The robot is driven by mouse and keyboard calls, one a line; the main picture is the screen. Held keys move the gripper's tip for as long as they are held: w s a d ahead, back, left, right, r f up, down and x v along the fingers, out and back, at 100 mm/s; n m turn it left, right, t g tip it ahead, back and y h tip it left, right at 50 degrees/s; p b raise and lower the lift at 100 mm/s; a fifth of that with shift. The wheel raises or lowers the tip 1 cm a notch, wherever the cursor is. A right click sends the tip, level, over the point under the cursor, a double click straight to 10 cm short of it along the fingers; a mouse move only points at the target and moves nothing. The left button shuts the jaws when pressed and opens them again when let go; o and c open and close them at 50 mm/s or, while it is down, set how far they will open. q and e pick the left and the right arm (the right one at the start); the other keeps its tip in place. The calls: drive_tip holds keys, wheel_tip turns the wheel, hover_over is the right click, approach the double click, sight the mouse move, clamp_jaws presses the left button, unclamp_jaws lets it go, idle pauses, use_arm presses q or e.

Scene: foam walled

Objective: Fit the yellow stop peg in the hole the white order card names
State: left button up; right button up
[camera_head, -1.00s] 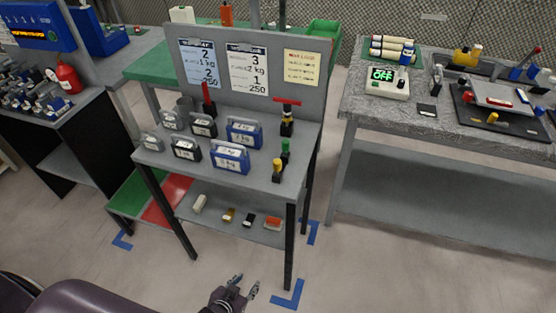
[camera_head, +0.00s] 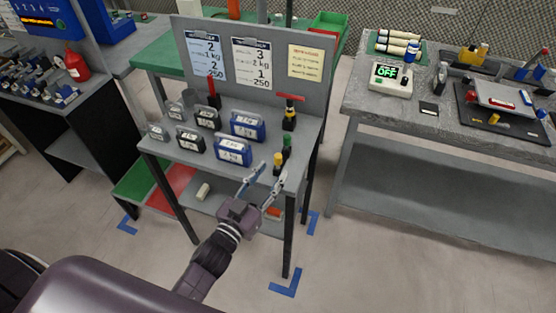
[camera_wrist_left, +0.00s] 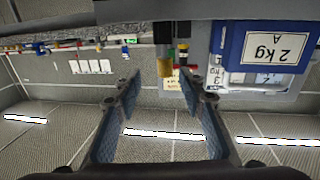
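The yellow stop peg (camera_head: 278,157) stands upright near the front right corner of the small grey table, beside a green-topped peg (camera_head: 286,143). In the left wrist view a yellow piece (camera_wrist_left: 165,68) shows beyond and between my fingertips. My left gripper (camera_head: 272,172) is open and empty, its fingertips close to the table's front edge, near the yellow peg. The white order card (camera_head: 251,64) is on the upright board, between a bluish card (camera_head: 202,54) and a yellow card (camera_head: 305,63). It shows 3, 2 kg, 1 and 250. I cannot make out the holes. My right gripper is not in view.
Blue 2 kg-type weights (camera_head: 233,150) and smaller grey ones (camera_head: 190,140) stand left of the pegs. A red-handled tool (camera_head: 290,112) stands behind them. The table's lower shelf (camera_head: 225,205) holds small items. A grey workbench (camera_head: 440,130) stands at right, across a floor gap.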

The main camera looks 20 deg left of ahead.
sight(276, 162)
use_arm(q)
drive_tip(key=w+p, duration=0.1)
drive_tip(key=w, duration=0.4)
drive_tip(key=shift+w+d, duration=0.15)
drive_tip(key=shift+w, duration=0.05)
drive_tip(key=shift+w+d+f, duration=0.1)
drive_tip(key=shift+w+f, duration=0.05)
drive_tip(key=shift+w, duration=0.4)
drive_tip(key=shift+c, duration=0.5)
clamp_jaws()
